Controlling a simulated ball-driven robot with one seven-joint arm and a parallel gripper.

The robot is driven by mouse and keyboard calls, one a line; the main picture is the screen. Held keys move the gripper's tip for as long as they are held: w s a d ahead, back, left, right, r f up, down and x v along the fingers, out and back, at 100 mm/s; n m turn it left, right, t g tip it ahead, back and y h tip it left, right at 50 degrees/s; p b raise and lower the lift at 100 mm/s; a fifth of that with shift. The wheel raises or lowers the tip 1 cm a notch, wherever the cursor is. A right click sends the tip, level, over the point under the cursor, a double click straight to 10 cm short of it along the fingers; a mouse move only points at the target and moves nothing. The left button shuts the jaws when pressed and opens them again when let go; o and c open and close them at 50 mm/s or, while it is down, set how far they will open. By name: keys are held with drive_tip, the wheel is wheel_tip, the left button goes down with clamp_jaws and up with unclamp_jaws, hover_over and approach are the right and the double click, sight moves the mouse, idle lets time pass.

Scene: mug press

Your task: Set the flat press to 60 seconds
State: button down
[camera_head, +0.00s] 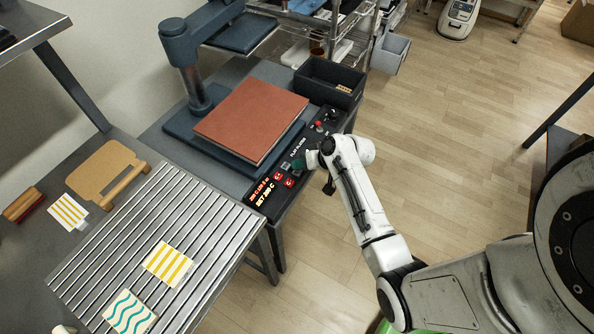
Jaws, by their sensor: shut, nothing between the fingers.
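The flat press (187,128) stands on the left bench, with a reddish-brown flat slab on its lower plate. Its dark control panel (282,168) runs along the bench's front edge, lettered "FLAT PLATEN". A lit orange display (264,190) sits at the panel's near end; it seems to include "SET 200 C", but the time is too small to read surely. Red buttons (283,179) sit beside the display. My gripper (305,162) is shut and empty, low over the middle of the panel, right of the buttons. The wrist partly hides it, and I cannot tell whether it touches the panel.
A dark open bin (329,82) stands behind the panel's far end. A slatted metal rack (85,261) holds printed sheets in front left. The floor (460,130) at right is mostly clear.

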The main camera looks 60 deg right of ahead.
sight(300, 172)
drive_tip(key=shift+f, duration=0.1)
drive_tip(key=shift+f, duration=0.3)
drive_tip(key=shift+f+b, duration=0.45)
drive_tip(key=shift+b, duration=0.05)
idle(0.8)
drive_tip(key=shift+r, duration=0.1)
drive_tip(key=shift+r+p, duration=0.75)
drive_tip(key=shift+p, duration=0.05)
wheel_tip(300, 172, up, 5)
drive_tip(key=p, duration=0.4)
drive_tip(key=shift+r+p, duration=0.1)
drive_tip(key=shift+p, duration=0.3)
idle(1.5)
